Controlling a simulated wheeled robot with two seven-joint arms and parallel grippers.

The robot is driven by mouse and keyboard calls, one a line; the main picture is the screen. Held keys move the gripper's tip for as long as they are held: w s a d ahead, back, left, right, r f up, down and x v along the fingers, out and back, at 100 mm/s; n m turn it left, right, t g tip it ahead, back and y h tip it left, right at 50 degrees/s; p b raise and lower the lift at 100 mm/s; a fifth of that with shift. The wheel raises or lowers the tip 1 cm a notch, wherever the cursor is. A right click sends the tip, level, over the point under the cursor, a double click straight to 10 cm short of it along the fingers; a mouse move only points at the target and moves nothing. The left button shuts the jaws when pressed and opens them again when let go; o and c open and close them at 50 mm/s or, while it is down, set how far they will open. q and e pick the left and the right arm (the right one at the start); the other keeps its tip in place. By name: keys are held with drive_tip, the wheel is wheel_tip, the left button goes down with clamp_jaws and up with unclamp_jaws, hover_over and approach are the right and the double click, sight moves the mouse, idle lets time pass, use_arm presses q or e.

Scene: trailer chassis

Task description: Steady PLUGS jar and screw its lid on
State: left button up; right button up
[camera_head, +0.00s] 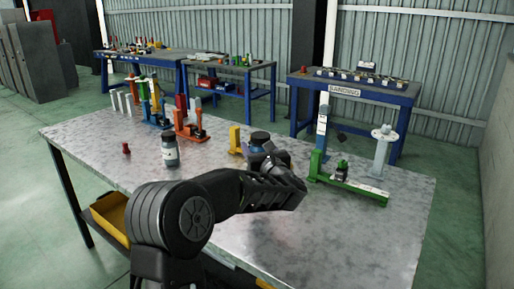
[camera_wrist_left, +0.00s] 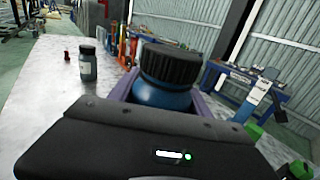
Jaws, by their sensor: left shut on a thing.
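A blue jar (camera_wrist_left: 160,94) with a ribbed black lid (camera_wrist_left: 170,64) stands upright between the purple fingers of my left gripper (camera_wrist_left: 166,98), which is shut on it. The lid sits on top of the jar; I cannot tell how tight it is. In the head view the black lid (camera_head: 260,137) shows above my left gripper (camera_head: 261,150), and most of the jar is hidden. No lettering on this jar is readable. A second dark jar (camera_head: 170,152) with a pale label stands apart to the left on the table. My right gripper is not in view.
The metal table (camera_head: 330,235) has free room at its front right. A green stand (camera_head: 350,187) is right of my left gripper, with a white stand (camera_head: 381,155) beyond it. A small red piece (camera_head: 126,148) and an orange stand (camera_head: 190,133) are to the left.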

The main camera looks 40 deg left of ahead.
use_arm(q)
clamp_jaws()
idle(0.8)
